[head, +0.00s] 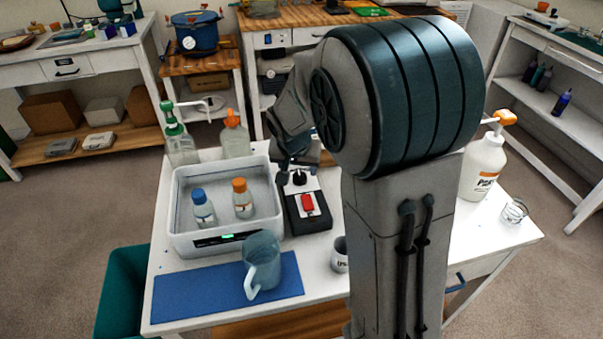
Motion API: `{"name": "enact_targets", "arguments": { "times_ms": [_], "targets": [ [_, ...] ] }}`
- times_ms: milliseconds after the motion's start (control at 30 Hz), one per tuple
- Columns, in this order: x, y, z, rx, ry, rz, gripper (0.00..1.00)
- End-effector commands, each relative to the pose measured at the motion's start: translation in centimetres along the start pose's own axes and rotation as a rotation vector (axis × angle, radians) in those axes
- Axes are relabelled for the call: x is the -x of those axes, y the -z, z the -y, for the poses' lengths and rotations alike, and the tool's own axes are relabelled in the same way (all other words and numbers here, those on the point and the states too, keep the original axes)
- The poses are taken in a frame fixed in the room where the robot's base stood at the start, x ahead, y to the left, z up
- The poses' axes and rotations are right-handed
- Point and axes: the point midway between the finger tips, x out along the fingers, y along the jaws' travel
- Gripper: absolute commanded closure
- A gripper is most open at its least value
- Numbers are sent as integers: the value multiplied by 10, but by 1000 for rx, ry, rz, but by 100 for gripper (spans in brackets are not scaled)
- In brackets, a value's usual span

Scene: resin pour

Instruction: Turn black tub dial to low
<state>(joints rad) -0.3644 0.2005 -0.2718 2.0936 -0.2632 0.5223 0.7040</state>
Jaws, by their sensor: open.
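A black control box (308,222) with a red rocker switch (308,203) sits on the white table, right of the white tub (228,240). A small black knob (299,178) stands on a pale plate at the back of the box. Its pointer and any markings are too small to read. The tub has a small green-lit display on its front and holds two bottles. My gripper (297,172) is open and points down at the knob, partly hidden by my arm. I cannot tell whether the fingers touch the knob.
A blue pitcher (262,264) stands on a blue mat (200,294) in front of the tub. A green-topped bottle (178,138) and an orange-topped bottle (235,136) stand behind it.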

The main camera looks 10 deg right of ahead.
Motion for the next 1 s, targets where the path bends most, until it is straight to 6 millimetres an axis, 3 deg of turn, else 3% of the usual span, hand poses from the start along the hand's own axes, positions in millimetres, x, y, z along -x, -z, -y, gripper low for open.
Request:
{"name": "enact_targets", "arguments": {
  "times_ms": [100, 300, 667, 833, 1000],
  "targets": [
    [-21, -1, -1, -1, -3, 3, 43],
    [-40, 0, -1, -1, -2, 0, 43],
    [-44, 1, -1, -2, 0, -1, 43],
    [-44, 1, -1, -2, 0, -1, 85],
    [-45, 2, -5, -2, -1, -1, 87]
  ]
}}
